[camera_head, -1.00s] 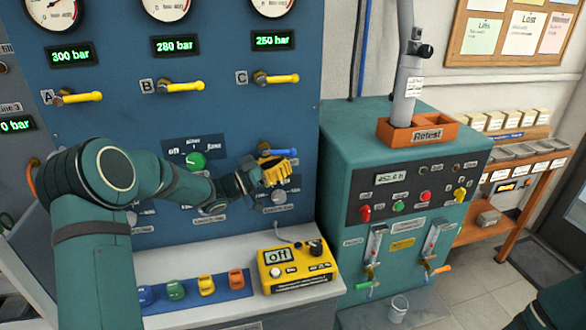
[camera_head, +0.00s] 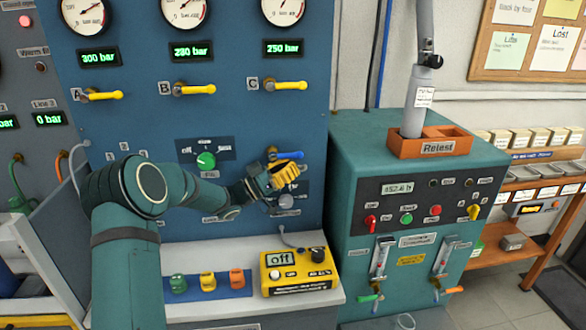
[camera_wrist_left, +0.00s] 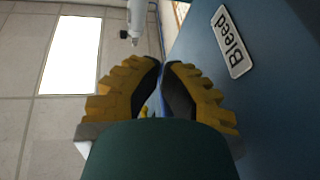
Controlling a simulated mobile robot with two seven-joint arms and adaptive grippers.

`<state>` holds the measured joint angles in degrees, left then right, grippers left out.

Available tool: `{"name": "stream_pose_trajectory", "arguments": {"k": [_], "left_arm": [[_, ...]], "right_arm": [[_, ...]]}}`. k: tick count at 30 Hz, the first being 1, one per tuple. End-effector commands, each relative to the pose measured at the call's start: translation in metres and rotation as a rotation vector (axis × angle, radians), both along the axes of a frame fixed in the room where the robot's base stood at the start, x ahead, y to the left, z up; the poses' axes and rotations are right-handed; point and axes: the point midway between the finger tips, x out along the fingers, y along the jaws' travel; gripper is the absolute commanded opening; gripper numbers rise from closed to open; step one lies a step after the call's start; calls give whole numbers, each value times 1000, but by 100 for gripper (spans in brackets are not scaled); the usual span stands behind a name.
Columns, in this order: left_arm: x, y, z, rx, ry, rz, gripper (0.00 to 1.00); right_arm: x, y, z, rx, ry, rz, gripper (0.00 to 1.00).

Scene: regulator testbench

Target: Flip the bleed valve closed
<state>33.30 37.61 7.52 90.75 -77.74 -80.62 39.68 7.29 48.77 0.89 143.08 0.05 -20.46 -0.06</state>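The bleed valve's blue handle (camera_head: 289,155) points to the right, about level, on the blue panel in the head view. My left gripper (camera_head: 287,177), with yellow ribbed fingers, is just below and in front of it, covering part of the valve. In the left wrist view the fingertips of the left gripper (camera_wrist_left: 163,65) nearly meet. A sliver of blue, possibly the handle, shows between the fingers; I cannot tell whether they touch it. The "Bleed" label (camera_wrist_left: 231,41) is on the panel to the right. My right gripper is not in view.
Yellow valve handles A (camera_head: 103,95), B (camera_head: 195,89) and C (camera_head: 286,85) sit above. A green selector knob (camera_head: 206,160) is to the left. A yellow meter reading "off" (camera_head: 296,272) stands on the ledge below. A teal test bench (camera_head: 350,150) stands to the right.

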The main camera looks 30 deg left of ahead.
Motion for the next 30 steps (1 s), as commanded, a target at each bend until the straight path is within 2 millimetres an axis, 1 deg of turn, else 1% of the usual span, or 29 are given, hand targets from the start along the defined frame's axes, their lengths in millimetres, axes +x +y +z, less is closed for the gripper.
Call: {"name": "stream_pose_trajectory", "arguments": {"k": [1, 11, 14, 17, 27, 30], "left_arm": [[0, 0, 7, -2, -15, 0, 0], [0, 0, 9, -2, -18, 1, 0], [-2, 3, 8, -2, -19, 2, 0], [-10, 11, 3, -1, -17, 5, 0], [-54, 54, -30, -1, -3, 4, 0], [-65, 64, -37, -1, -2, 1, 0]], "right_arm": [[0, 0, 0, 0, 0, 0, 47], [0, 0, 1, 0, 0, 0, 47], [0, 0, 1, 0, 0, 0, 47], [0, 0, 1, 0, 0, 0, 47], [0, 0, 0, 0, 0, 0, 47], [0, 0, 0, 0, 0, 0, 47]]}}
